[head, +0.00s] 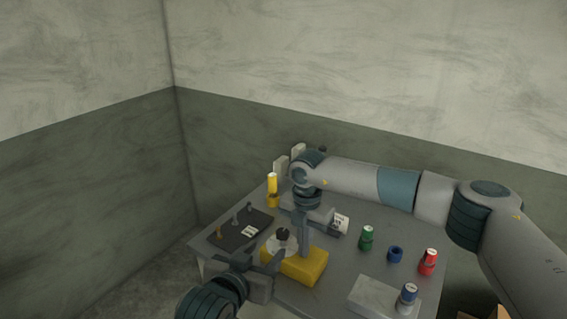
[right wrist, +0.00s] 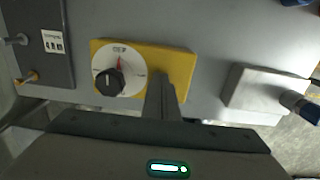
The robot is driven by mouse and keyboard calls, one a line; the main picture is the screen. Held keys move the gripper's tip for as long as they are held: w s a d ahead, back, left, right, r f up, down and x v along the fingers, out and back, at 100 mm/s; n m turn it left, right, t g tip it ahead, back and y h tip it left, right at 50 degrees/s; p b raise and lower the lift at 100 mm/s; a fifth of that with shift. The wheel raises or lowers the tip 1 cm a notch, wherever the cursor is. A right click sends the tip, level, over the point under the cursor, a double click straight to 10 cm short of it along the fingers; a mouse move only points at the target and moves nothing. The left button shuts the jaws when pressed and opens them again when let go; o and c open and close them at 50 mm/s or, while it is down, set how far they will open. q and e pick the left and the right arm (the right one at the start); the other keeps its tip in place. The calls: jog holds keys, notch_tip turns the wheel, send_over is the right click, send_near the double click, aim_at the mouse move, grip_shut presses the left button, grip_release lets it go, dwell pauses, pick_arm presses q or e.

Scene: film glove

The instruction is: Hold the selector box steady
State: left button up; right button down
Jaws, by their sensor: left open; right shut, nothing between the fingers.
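The selector box (head: 305,268) is a yellow block on the grey table, with a white round dial and a black knob (head: 283,235). In the right wrist view the box (right wrist: 178,62) shows its dial marked "OFF", with a red mark near the top, and the black knob (right wrist: 108,82). My right gripper (head: 304,252) is shut and empty, pointing down at the box; its fingers (right wrist: 164,90) overlap the box's lower edge, right of the dial. Contact cannot be told. My left gripper (head: 257,262) is open at the box's near left side and hides part of it.
A dark panel (head: 237,232) with small levers lies left of the box. A yellow cylinder (head: 272,184) stands behind. Green (head: 366,238), blue (head: 395,254) and red (head: 428,262) items stand to the right. A pale block (head: 372,296) is at the front right.

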jog(key=shift+w+d+r, duration=0.1)
jog(key=shift+w+r, duration=0.05)
jog(key=shift+r, duration=0.35)
notch_tip(320, 180, up, 2)
jog(key=shift+r, duration=0.85)
jog(key=shift+r, duration=0.1)
jog(key=shift+r, duration=1.4)
jog(key=shift+r, duration=0.15)
jog(key=shift+r, duration=0.9)
